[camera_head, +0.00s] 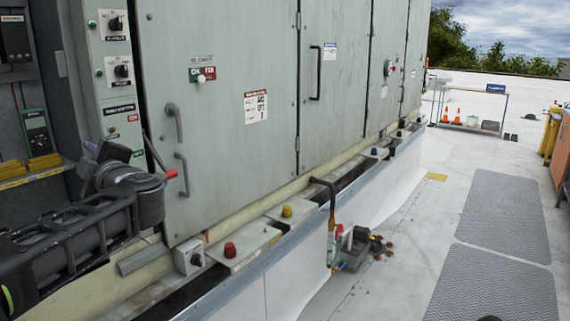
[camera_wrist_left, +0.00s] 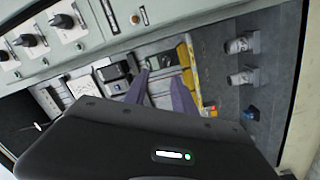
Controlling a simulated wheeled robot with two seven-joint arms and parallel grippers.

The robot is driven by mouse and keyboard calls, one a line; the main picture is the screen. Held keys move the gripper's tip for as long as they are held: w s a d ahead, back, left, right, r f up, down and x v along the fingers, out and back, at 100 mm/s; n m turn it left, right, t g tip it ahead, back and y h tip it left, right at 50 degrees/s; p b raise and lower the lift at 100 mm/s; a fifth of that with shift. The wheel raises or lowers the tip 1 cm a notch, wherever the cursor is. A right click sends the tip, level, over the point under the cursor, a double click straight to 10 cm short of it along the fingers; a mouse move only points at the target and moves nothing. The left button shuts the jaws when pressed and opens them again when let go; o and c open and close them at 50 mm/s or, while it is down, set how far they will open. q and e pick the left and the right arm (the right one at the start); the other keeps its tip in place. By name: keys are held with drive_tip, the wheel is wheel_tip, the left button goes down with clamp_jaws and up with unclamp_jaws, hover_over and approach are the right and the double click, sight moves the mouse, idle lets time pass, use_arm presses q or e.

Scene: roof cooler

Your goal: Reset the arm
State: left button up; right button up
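My left arm comes in from the left in the head view, bent in front of the open cabinet bay. My left gripper (camera_head: 106,152) is at the bay's right side, partly hidden by its own wrist. In the left wrist view its two purple-grey fingers (camera_wrist_left: 162,84) stand apart with nothing between them. They point toward the panel inside the bay, near a yellow-edged module (camera_wrist_left: 187,62). I cannot tell whether they touch anything. My right gripper is in neither view.
Grey cabinet doors (camera_head: 235,110) with handles rise close beside my left arm. Rotary switches (camera_head: 117,45) sit on the narrow panel. A ledge with colored knobs (camera_head: 230,250) runs below. A grey box (camera_head: 354,250) stands by a pipe. Floor mats (camera_head: 503,217) lie on open roof at right.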

use_arm(q)
drive_tip(key=w+d+f+m+t+h, duration=0.5)
drive_tip(key=w+d+f+m+h, duration=0.3)
drive_tip(key=d+f, duration=0.45)
drive_tip(key=s+d+f+m+g+h, duration=0.1)
drive_tip(key=d+f+m+h, duration=0.15)
drive_tip(key=f, duration=0.55)
drive_tip(key=s+d+f+m+g+h+p, duration=0.15)
drive_tip(key=d+f, duration=0.25)
drive_tip(key=f, duration=0.4)
drive_tip(key=d+f+m+g+h, duration=0.1)
drive_tip(key=d+f+m+h, duration=0.2)
drive_tip(key=f, duration=0.5)
drive_tip(key=s+d+f+m+g+h+p, duration=0.1)
drive_tip(key=s+d+f+m+g, duration=0.2)
drive_tip(key=s+f, duration=0.65)
drive_tip(key=s+d+f+m+g+h, duration=0.1)
drive_tip(key=s+d+f+g, duration=0.35)
drive_tip(key=s+f, duration=0.5)
drive_tip(key=s+d+f+g, duration=0.1)
drive_tip(key=s+f, duration=0.2)
drive_tip(key=s, duration=0.3)
drive_tip(key=s+d+f+g+p, duration=0.1)
drive_tip(key=s+f+g, duration=0.1)
drive_tip(key=s+f, duration=0.2)
drive_tip(key=s+d+f+m+g+h+p, duration=0.1)
drive_tip(key=s+f, duration=0.3)
drive_tip(key=s, duration=0.5)
drive_tip(key=shift+s+d+g, duration=0.35)
drive_tip(key=shift+g, duration=0.25)
